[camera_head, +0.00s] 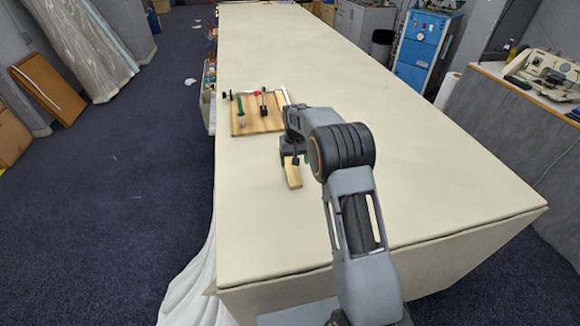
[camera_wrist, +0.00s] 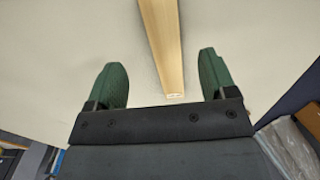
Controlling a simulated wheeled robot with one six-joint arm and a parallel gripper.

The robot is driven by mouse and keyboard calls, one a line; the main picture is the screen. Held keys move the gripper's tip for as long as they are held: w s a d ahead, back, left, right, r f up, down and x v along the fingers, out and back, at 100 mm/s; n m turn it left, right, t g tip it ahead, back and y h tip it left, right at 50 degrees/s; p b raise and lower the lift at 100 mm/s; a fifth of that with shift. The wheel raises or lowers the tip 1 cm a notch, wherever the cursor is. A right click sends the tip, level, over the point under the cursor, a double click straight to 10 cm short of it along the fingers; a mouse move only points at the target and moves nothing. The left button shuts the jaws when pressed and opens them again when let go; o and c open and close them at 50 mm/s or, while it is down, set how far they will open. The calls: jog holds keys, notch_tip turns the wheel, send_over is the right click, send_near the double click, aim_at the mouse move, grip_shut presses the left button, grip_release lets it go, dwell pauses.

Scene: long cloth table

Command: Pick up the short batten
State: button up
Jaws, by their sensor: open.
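The short batten, a narrow strip of pale wood (camera_head: 292,174), lies on the long cloth table (camera_head: 330,215) in the head view, partly hidden by my gripper and arm. It also shows in the wrist view (camera_wrist: 164,45), running from the top edge down to its near end between the fingers. My gripper (camera_wrist: 162,80) has two green fingers set wide apart, one on each side of the batten's near end. There is a gap between each finger and the wood. In the head view my gripper (camera_head: 289,157) is over the batten's far part.
A wooden board (camera_head: 257,122) with several small items on it lies behind my gripper, near the table's left edge. A white rod-like piece shows at its right corner. The table to the right and in front of the batten is clear.

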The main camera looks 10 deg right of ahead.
aim_at(294, 178)
jog(key=shift+f, duration=1.6)
jog(key=shift+s+a+f+p, duration=0.15)
jog(key=shift+f+p, duration=0.5)
jog(key=shift+f, duration=0.65)
jog(key=shift+s+f+p, duration=0.1)
jog(key=shift+f+p, duration=0.5)
jog(key=shift+f, duration=0.7)
jog(key=c, duration=1.1)
jog(key=shift+o, duration=0.2)
